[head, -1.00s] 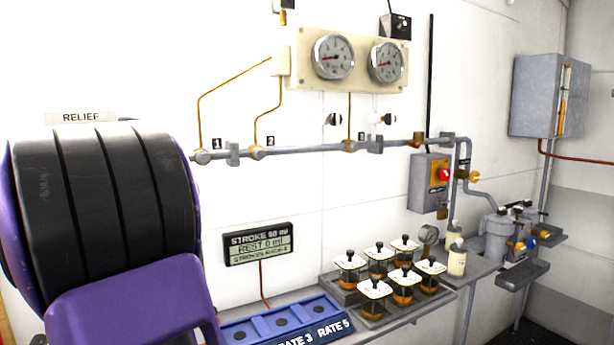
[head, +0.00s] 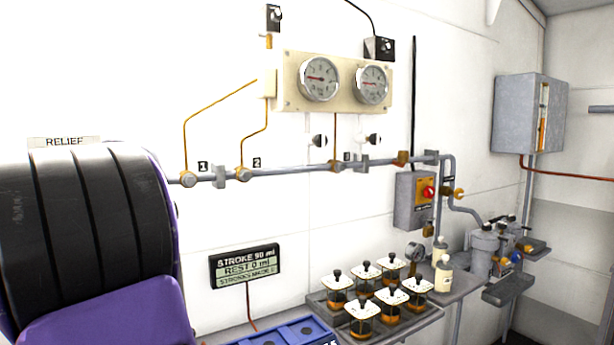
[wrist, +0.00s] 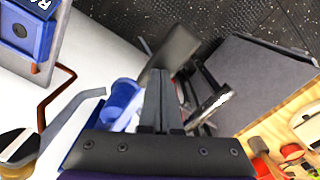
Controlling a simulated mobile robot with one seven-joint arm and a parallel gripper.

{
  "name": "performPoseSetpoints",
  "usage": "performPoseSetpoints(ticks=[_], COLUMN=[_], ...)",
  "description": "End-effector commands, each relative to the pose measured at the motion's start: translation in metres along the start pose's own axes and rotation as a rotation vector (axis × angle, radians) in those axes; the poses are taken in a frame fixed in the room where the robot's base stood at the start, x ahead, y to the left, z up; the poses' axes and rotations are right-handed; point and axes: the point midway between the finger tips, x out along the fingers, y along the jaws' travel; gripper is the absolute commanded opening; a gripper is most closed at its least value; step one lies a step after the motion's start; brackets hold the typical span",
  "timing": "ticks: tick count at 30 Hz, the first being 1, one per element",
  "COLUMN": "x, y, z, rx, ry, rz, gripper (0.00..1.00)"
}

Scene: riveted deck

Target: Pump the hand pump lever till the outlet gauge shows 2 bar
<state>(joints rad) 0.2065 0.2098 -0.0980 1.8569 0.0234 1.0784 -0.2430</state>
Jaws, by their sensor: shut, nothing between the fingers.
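Two round dial gauges, a left one (head: 319,79) and a right one (head: 371,83), sit on a cream wall panel; both red needles point to the left, and their figures are too small to read. A smaller gauge (head: 414,251) stands by the bench. I cannot tell which is the outlet gauge. I cannot clearly pick out the pump lever; a bent grey bar (wrist: 52,122) shows left of my gripper (wrist: 158,75) in the wrist view. My gripper is shut and empty, in front of a blue part (wrist: 122,97) and a dark grey plate (wrist: 173,48). It is out of the head view.
A display (head: 245,266) reads STROKE 90 ml and REST 0 ml. Lidded jars (head: 363,315) stand on a rack, left of a cream bottle (head: 443,275). A pipe (head: 290,168) runs along the wall. Tools (wrist: 290,152) lie by a wooden edge at right in the wrist view.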

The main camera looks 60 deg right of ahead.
Motion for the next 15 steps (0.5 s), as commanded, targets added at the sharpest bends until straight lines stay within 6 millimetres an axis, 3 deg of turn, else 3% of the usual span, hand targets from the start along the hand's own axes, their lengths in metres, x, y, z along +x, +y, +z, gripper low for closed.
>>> performPoseSetpoints(ticks=[1, 15], x=[-0.012, -0.064], y=[0.000, 0.000], z=[-0.001, -0.001], rx=[0.000, 0.000], ry=[0.002, 0.003], rz=[0.000, 0.001], gripper=[0.00, 0.00])
